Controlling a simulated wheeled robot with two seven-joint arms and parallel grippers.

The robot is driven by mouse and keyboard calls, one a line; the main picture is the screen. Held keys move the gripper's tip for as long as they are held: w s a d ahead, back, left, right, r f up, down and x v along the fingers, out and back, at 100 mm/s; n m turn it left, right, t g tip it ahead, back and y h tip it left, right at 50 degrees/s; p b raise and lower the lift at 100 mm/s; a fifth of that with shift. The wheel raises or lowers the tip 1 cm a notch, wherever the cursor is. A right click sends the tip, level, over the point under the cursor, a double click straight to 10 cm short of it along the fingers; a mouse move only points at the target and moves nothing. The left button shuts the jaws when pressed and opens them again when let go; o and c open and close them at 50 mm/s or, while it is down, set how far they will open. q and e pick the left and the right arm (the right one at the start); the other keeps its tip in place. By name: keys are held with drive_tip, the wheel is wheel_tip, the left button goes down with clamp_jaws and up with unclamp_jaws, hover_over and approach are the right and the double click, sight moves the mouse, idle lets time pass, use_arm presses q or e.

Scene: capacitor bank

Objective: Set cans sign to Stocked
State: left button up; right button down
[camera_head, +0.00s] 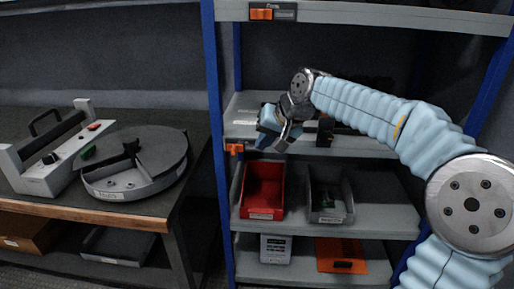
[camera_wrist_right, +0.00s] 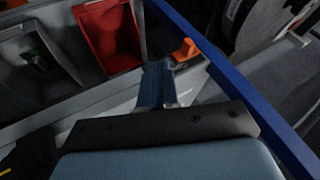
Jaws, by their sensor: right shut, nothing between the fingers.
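A sliding sign with an orange tab (camera_head: 234,149) sits on the front edge of the middle shelf, beside the left blue post. The tab also shows in the right wrist view (camera_wrist_right: 185,50). Part of this sign is hidden behind my gripper, and its lettering cannot be read. Another sign (camera_head: 272,12) on the top shelf edge has its orange tab at the left and a dark plate at the right; its lettering is too small. My right gripper (camera_head: 264,144) is shut and empty, just right of the middle tab. Its fingers (camera_wrist_right: 155,86) appear apart from the tab. My left gripper is out of view.
A red bin (camera_head: 264,190) and a dark grey bin (camera_head: 331,193) stand on the shelf below. A white box (camera_head: 276,249) and an orange item (camera_head: 341,255) lie lower. The blue post (camera_head: 213,110) stands close left. A workbench (camera_head: 165,205) holds a round device (camera_head: 134,181).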

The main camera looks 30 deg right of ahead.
drive_tip(key=v, duration=0.6)
drive_tip(key=shift+d, duration=0.15)
drive_tip(key=shift+f, duration=0.1)
drive_tip(key=w+a+f+n+g, duration=0.1)
drive_tip(key=a+f, duration=0.2)
drive_tip(key=f, duration=0.7)
drive_tip(key=w+a+f+g, duration=0.15)
drive_tip(key=a+f, duration=0.25)
drive_tip(key=f, duration=0.7)
drive_tip(key=w+a+f+n+g, duration=0.1)
drive_tip(key=w+a+f, duration=0.15)
drive_tip(key=f, duration=0.75)
drive_tip(key=s+a+f+g+y, duration=0.1)
drive_tip(key=s+a+f, duration=0.2)
drive_tip(key=s+f, duration=0.45)
drive_tip(key=s+a+f+g, duration=0.1)
drive_tip(key=s+a+f, duration=0.3)
drive_tip(key=f, duration=0.6)
drive_tip(key=s+a+f, duration=0.1)
drive_tip(key=s+f, duration=0.2)
drive_tip(key=s, duration=0.3)
drive_tip(key=s+a+f+n, duration=0.1)
drive_tip(key=s+a+f, duration=0.1)
drive_tip(key=s+f, duration=0.2)
drive_tip(key=s+g, duration=0.1)
drive_tip(key=s, duration=0.1)
drive_tip(key=shift+s+a+y, duration=0.25)
drive_tip(key=shift+s+y, duration=0.05)
drive_tip(key=shift+s, duration=0.1)
